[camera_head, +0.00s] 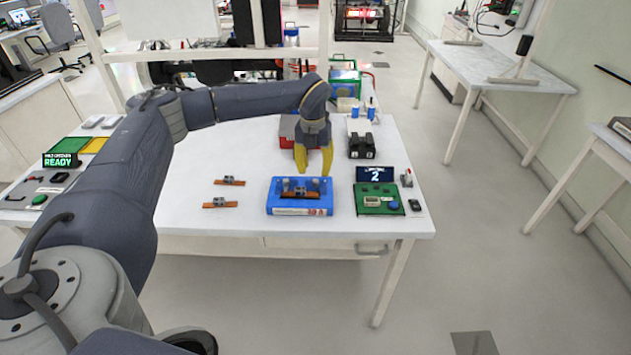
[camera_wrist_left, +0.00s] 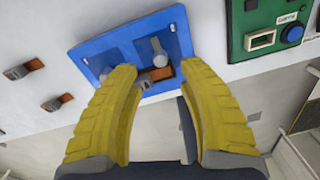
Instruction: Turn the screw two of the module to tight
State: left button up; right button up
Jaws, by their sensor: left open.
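A blue fixture (camera_head: 282,208) sits near the table's front edge and fills the upper middle of the left wrist view (camera_wrist_left: 92,52). The module, an orange plate with a grey block (camera_head: 300,193), lies on it; in the left wrist view it is partly hidden by my fingers (camera_wrist_left: 163,74). Two grey screw-like posts stand on the fixture, one near the right finger (camera_wrist_left: 160,52) and one at the left (camera_wrist_left: 105,75); I cannot tell which is screw two. My left gripper (camera_head: 314,168), with yellow fingers, is open and empty, just above the fixture's far side. My right gripper is out of view.
Two similar orange modules (camera_head: 229,181) (camera_head: 220,203) lie left of the fixture. A green board (camera_head: 369,208) with a display reading 2 (camera_head: 375,174) stands close on the right. A red box (camera_head: 287,128) and a black block (camera_head: 361,146) are behind. The table's left middle is clear.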

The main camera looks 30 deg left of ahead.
aim_at(316, 180)
pick_arm(q)
jog(key=shift+d+f, duration=0.1)
jog(key=shift+f, duration=2.65)
grip_shut()
